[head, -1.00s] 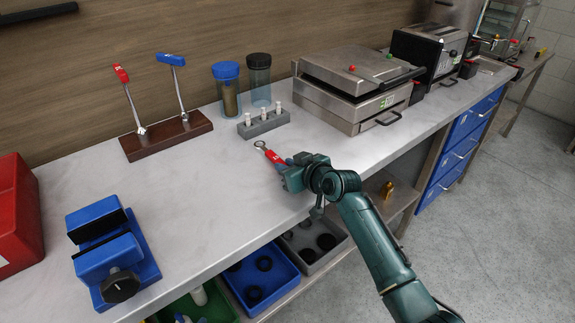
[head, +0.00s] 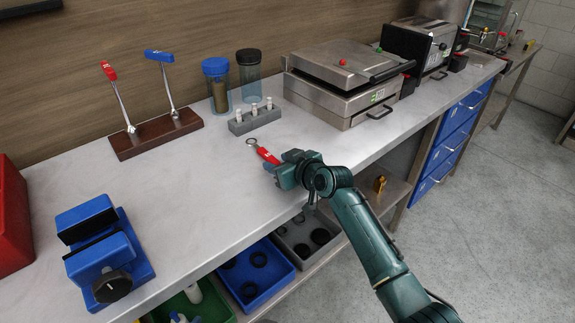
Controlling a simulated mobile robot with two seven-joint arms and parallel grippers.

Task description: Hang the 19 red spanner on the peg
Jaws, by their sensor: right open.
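A spanner with a red handle (head: 267,155) and a silver ring end lies on the grey bench near its front edge, ring end pointing back left. Any number on it is too small to read. My right gripper (head: 282,168) is open at the near end of the red handle and hides that end. A wooden block (head: 158,137) at the back left bears two upright metal pieces, one with a red top (head: 108,70) and one with a blue top (head: 159,57). I cannot make out a separate peg. My left gripper is not in view.
A grey holder (head: 254,121) with white pieces and two jars (head: 217,85) stand behind the spanner. A steel press (head: 345,83) is to the right. A blue vise (head: 105,252) and a red box (head: 12,215) are at left. The middle bench is clear.

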